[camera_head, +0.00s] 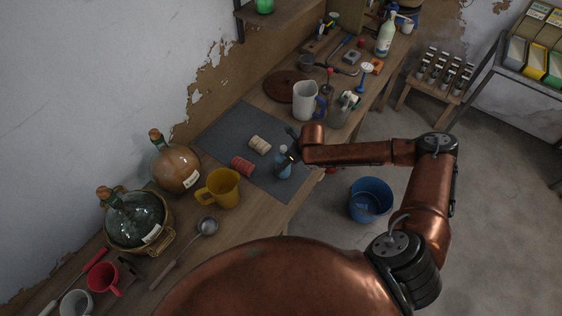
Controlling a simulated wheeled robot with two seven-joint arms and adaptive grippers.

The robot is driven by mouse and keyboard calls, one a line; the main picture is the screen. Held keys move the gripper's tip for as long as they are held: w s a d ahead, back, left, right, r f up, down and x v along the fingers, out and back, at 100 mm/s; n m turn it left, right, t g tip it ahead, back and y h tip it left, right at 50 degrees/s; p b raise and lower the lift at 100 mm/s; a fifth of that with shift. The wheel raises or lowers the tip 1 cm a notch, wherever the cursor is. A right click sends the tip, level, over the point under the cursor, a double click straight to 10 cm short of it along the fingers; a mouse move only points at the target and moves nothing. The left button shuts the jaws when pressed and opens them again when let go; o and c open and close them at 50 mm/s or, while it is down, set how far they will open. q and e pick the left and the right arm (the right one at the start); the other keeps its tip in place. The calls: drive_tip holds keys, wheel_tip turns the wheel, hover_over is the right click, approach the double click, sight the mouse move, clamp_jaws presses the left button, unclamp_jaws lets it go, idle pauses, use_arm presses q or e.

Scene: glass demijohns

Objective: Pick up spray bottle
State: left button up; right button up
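A small bottle with a pale blue body (283,165), which looks like the spray bottle, stands at the front edge of the grey mat (225,132) on the workbench. My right arm comes in from the right, and its dark gripper (291,151) is at the bottle's upper part. The gripper and wrist partly hide the bottle's top. The fingers are too small and dark to tell whether they are open or closed on it. My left gripper is out of view.
On the mat lie a red roll (242,166) and a cream roll (260,145). A white pitcher (304,101) stands behind. A blue bucket (370,200) is on the floor.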

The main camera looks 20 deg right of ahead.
drive_tip(key=shift+s+d+f, duration=0.1)
drive_tip(key=shift+s+f, duration=0.15)
drive_tip(key=shift+f, duration=0.1)
drive_tip(key=x, duration=0.3)
drive_tip(key=shift+w+f+p, duration=0.3)
drive_tip(key=shift+p, duration=0.05)
drive_tip(key=shift+w+f, duration=0.15)
drive_tip(key=shift+f, duration=0.3)
drive_tip(key=shift+c, duration=1.2)
drive_tip(key=c, duration=0.8)
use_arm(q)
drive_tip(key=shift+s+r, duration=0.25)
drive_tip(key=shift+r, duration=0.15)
use_arm(e)
drive_tip(key=shift+a, duration=0.25)
drive_tip(key=c, duration=0.6)
